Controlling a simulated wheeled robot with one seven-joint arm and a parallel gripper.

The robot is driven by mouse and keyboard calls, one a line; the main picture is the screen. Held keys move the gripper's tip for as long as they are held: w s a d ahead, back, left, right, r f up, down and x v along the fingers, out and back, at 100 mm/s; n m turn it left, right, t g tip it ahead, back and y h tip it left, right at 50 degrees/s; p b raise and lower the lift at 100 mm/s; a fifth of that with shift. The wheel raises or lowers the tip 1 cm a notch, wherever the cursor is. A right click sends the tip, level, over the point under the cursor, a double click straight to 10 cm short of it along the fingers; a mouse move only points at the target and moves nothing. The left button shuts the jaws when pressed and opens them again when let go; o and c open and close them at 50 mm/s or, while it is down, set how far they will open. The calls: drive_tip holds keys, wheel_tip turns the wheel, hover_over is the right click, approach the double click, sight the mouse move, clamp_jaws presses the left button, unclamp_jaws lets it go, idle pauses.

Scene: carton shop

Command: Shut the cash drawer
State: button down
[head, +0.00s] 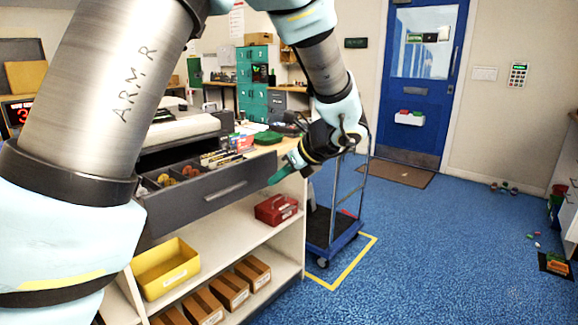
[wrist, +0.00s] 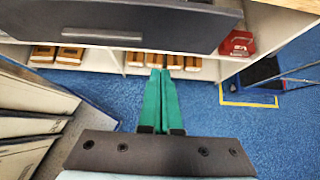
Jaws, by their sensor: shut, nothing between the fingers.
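The cash drawer (head: 205,195) is a dark grey drawer pulled out from under the till on the counter, with coins and notes showing in its compartments. Its front carries a light handle (head: 225,190). The drawer front also shows across the top of the wrist view (wrist: 130,22). My gripper (head: 275,177) is in front of the drawer, near the right end of its front. In the wrist view its green fingers (wrist: 163,100) are together with nothing between them, pointing towards the area below the drawer front. I cannot tell whether they touch the drawer.
Below the drawer, shelves hold a yellow bin (head: 166,270), a red cash box (head: 276,209) and several small cartons (head: 229,290). A blue trolley (head: 330,232) stands right of the counter. The blue floor to the right is mostly clear, up to a blue door (head: 420,85).

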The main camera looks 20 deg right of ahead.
sight(254, 183)
drive_tip(key=shift+w+a+f+p, duration=0.25)
drive_tip(key=shift+w+a, duration=0.15)
drive_tip(key=shift+w, duration=0.45)
drive_tip(key=shift+w+a+f+p, duration=0.2)
drive_tip(key=shift+w+a, duration=0.2)
drive_tip(key=shift+w, duration=0.4)
drive_tip(key=shift+w+a+f+p, duration=0.15)
drive_tip(key=shift+w+a+f, duration=0.2)
drive_tip(key=shift+w, duration=0.5)
drive_tip(key=shift+r, duration=0.1)
drive_tip(key=shift+w+a, duration=0.1)
drive_tip(key=w+a+p, duration=0.2)
drive_tip(key=w+a, duration=0.1)
drive_tip(key=w, duration=0.4)
drive_tip(key=w+a+p, duration=0.2)
drive_tip(key=w+a, duration=0.2)
drive_tip(key=w, duration=0.4)
drive_tip(key=w+a+p, duration=0.2)
drive_tip(key=w+a, duration=0.2)
drive_tip(key=w, duration=0.4)
drive_tip(key=shift+w+a+r, duration=0.1)
drive_tip(key=shift+w, duration=0.1)
drive_tip(key=shift+w+a+r, duration=0.1)
drive_tip(key=shift+w, duration=0.05)
